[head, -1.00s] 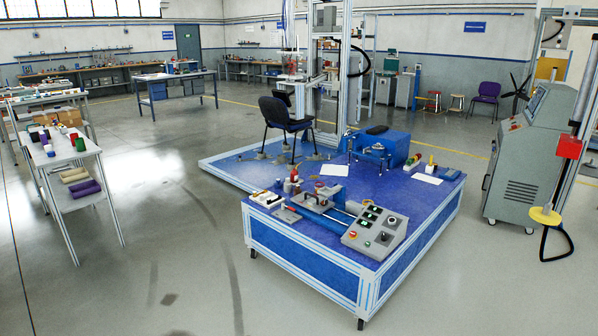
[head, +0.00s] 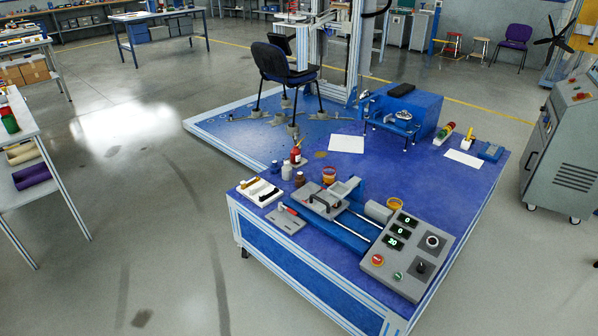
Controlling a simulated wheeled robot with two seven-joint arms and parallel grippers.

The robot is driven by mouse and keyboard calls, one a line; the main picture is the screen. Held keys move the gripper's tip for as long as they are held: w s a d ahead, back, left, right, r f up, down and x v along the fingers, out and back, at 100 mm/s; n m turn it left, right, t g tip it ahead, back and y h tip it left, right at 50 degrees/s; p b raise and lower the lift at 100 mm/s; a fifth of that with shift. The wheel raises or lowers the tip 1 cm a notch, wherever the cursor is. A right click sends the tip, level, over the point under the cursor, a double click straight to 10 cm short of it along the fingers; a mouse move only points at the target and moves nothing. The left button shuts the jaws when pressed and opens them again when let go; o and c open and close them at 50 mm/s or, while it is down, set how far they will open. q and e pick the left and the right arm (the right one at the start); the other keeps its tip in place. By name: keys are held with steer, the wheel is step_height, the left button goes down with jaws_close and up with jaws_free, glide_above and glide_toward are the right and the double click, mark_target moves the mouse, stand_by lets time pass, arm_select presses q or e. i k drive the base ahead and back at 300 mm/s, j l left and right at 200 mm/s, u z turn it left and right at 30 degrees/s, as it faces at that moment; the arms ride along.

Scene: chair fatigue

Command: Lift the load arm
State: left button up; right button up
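Neither of my grippers is in view. A part that I can surely call the load arm cannot be made out. A dark chair (head: 284,66) stands on the blue test platform (head: 225,128) under a tall pale metal frame (head: 337,45). On the blue bench (head: 440,190) in front, a grey clamp-like fixture (head: 327,197) sits on a blue base with metal rails. A grey control box (head: 408,255) with green displays, knobs and buttons is at its right end.
A blue machine (head: 418,108), white sheets (head: 346,143), small bottles (head: 296,155) and a white tray (head: 259,192) are on the bench. A grey cabinet (head: 562,150) stands at the right and a shelf table (head: 30,160) at the left. The floor between is clear.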

mark_target(338, 191)
steer(key=i+l+u, duration=0.1)
steer(key=i+u, duration=0.15)
steer(key=i, duration=0.2)
steer(key=i+l+u, duration=0.2)
steer(key=i, duration=0.2)
steer(key=i+l+u, duration=0.25)
steer(key=i, duration=0.2)
